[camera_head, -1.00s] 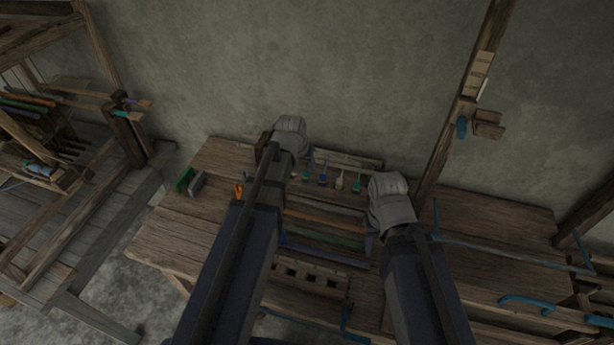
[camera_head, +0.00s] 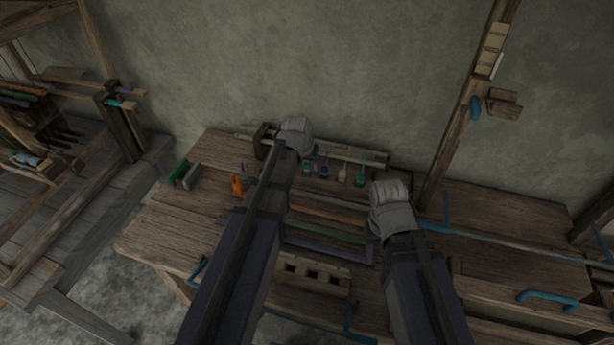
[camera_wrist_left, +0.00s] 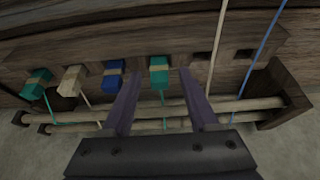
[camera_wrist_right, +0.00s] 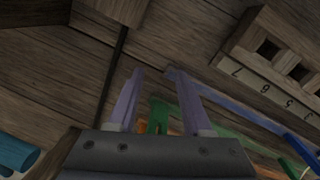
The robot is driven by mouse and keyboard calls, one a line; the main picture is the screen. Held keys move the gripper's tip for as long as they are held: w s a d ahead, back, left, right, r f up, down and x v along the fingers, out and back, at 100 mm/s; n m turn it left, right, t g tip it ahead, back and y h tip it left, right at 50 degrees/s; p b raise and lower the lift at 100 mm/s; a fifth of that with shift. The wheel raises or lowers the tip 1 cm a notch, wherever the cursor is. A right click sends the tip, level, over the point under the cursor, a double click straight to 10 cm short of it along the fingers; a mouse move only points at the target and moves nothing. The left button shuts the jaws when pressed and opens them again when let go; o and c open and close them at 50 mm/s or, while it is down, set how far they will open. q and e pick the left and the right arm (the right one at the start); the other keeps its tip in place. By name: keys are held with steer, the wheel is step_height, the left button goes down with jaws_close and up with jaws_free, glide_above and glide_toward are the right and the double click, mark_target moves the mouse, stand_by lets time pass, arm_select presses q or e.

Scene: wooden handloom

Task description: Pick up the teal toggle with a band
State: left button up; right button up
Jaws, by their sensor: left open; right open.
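A teal toggle with a tan band (camera_wrist_left: 159,73) hangs at a wooden slotted rack in the left wrist view. My left gripper (camera_wrist_left: 158,88) is open, its two fingers on either side of this toggle in the picture; contact cannot be told. The same toggle (camera_head: 307,169) shows beside my left wrist in the head view. My right gripper (camera_wrist_right: 160,90) is open and empty over the bench.
A blue toggle (camera_wrist_left: 113,75) and a cream toggle (camera_wrist_left: 71,82) stand between the teal ones. Cords and wooden rods (camera_wrist_left: 240,106) run near the left fingers. An orange piece (camera_head: 238,184) and a green piece (camera_head: 180,170) lie at the bench's left. A numbered slotted block (camera_wrist_right: 265,75) is near my right gripper.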

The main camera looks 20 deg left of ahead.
arm_select(q)
steer(key=shift+c, duration=0.3)
jaws_close()
stand_by(0.3)
